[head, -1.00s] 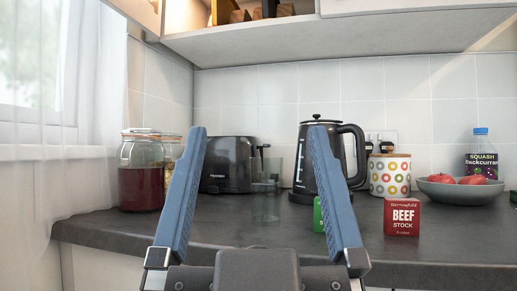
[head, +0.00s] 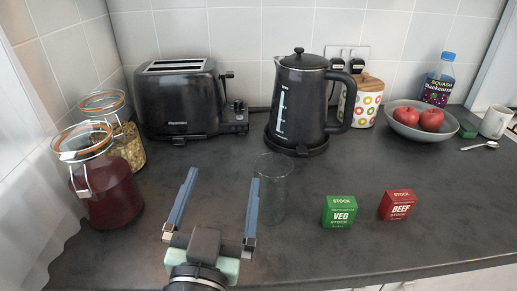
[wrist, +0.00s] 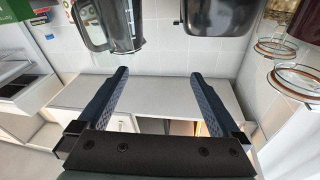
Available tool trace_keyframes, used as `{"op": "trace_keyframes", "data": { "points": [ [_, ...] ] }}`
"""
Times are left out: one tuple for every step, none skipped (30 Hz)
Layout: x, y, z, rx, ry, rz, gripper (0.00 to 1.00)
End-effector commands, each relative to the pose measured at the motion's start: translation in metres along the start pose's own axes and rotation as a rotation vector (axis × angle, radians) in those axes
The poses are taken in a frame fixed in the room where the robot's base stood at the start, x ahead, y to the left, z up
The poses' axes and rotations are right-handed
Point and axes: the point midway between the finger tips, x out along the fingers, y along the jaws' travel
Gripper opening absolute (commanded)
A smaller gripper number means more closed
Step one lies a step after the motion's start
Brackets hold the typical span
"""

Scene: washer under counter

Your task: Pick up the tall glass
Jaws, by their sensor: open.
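The tall glass (head: 272,192) is clear and stands upright on the dark counter, in front of the kettle, in the head view. My gripper (head: 222,177) is open and empty, with its two blue fingers pointing toward the back wall. The glass appears just to the right of the right finger, outside the jaws. Whether they touch or are apart in depth I cannot tell. In the wrist view, which looks upside down, my open gripper (wrist: 158,75) shows nothing between its fingers. I cannot make out the glass there.
A black kettle (head: 300,100) and toaster (head: 180,100) stand behind. Glass jars (head: 108,190) stand at left. A green veg stock box (head: 339,211) and red beef stock box (head: 397,205) stand right of the glass. A fruit bowl (head: 412,130) is farther right.

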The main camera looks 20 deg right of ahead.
Motion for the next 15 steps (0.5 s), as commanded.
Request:
{"op": "trace_keyframes", "data": {
  "points": [
    [-0.003, 0.004, -0.007, -0.022, -0.032, 0.028, 1.0],
    [-0.006, 0.008, -0.005, -0.031, -0.044, 0.045, 1.0],
    [-0.011, 0.013, -0.003, -0.045, -0.06, 0.067, 1.0],
    [-0.014, 0.017, -0.002, -0.058, -0.071, 0.084, 1.0],
    [-0.018, 0.021, -0.001, -0.07, -0.081, 0.1, 1.0],
    [-0.024, 0.026, 0.0, -0.084, -0.092, 0.119, 1.0],
    [-0.028, 0.03, 0.001, -0.096, -0.099, 0.132, 1.0],
    [-0.033, 0.034, 0.001, -0.107, -0.104, 0.144, 1.0],
    [-0.038, 0.038, 0.001, -0.12, -0.108, 0.157, 1.0],
    [-0.042, 0.041, 0.002, -0.13, -0.111, 0.165, 1.0],
    [-0.045, 0.043, 0.002, -0.138, -0.113, 0.171, 1.0],
    [-0.049, 0.046, 0.002, -0.147, -0.115, 0.178, 1.0],
    [-0.051, 0.048, 0.003, -0.152, -0.116, 0.183, 1.0],
    [-0.054, 0.049, 0.003, -0.158, -0.116, 0.186, 1.0],
    [-0.056, 0.051, 0.003, -0.161, -0.116, 0.19, 1.0]
  ]
}}
